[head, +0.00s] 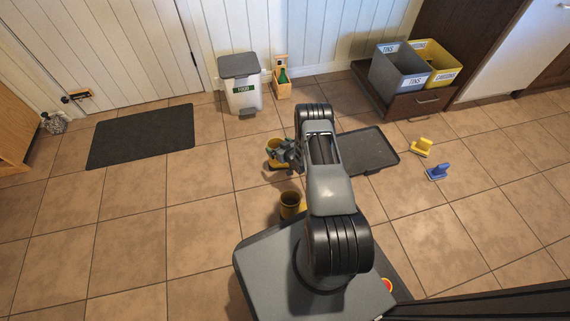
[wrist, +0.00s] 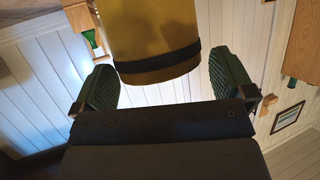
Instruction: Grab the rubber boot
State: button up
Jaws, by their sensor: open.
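A mustard-yellow rubber boot (head: 273,146) stands on the floor left of my arm in the head view, partly hidden by my gripper (head: 290,154). In the wrist view, a mustard shaft with a dark band (wrist: 157,40), which looks like this boot, fills the top middle. My gripper (wrist: 168,88) is open there, its green-padded fingers on either side of the shaft with visible gaps. A second mustard boot (head: 290,204) stands nearer my base, its lower part partly hidden.
A dark tray (head: 375,143) lies right of my arm. Small yellow (head: 422,148) and blue (head: 438,172) L-shaped things stand farther right.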

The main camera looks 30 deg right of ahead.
jog(key=shift+x, duration=1)
jog(key=shift+c, duration=0.5)
jog(key=c, duration=1.2)
